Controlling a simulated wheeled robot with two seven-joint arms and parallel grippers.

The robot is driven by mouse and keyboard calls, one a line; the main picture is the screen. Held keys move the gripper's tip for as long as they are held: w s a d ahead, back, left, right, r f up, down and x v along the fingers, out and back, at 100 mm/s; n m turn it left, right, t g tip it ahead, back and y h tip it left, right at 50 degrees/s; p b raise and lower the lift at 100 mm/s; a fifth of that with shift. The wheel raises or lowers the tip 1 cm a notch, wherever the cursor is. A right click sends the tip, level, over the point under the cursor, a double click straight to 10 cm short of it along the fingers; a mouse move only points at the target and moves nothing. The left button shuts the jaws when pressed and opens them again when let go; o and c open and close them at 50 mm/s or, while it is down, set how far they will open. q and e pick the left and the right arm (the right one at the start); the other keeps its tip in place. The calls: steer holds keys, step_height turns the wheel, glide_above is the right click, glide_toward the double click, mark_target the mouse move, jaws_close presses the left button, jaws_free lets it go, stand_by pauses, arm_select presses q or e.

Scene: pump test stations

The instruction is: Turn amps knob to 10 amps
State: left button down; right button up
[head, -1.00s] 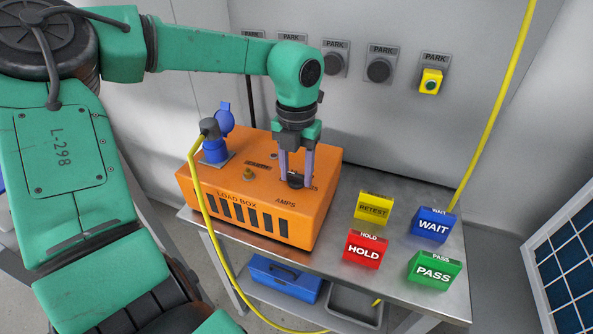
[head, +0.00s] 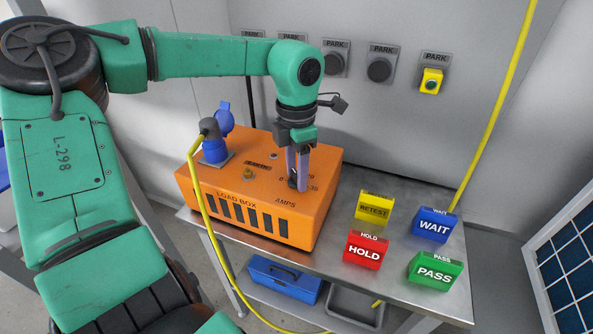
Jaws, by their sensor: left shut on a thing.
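The orange load box (head: 240,205) stands on the left of the metal table, with "AMPS" printed near its front right. My left gripper (head: 297,178) points down onto the box top, its fingers shut on the dark amps knob (head: 292,184). The fingers hide most of the knob. Some scale numbers show around it, but I cannot read which one the knob points to. My right gripper is not in view.
A yellow cable runs from a grey plug (head: 210,128) in the blue socket down past the table. RETEST (head: 374,208), HOLD (head: 364,251), WAIT (head: 432,226) and PASS (head: 434,271) blocks stand on the right of the table (head: 330,225). Park sockets line the wall.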

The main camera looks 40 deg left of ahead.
arm_select(q)
steer(key=shift+w+r+m, duration=0.1)
steer(key=shift+r+m, duration=0.05)
steer(key=shift+m, duration=1.45)
steer(key=shift+c, duration=1.6)
jaws_free()
step_height(320, 180, up, 14)
steer(key=shift+r+p, duration=0.25)
steer(key=shift+p, duration=0.15)
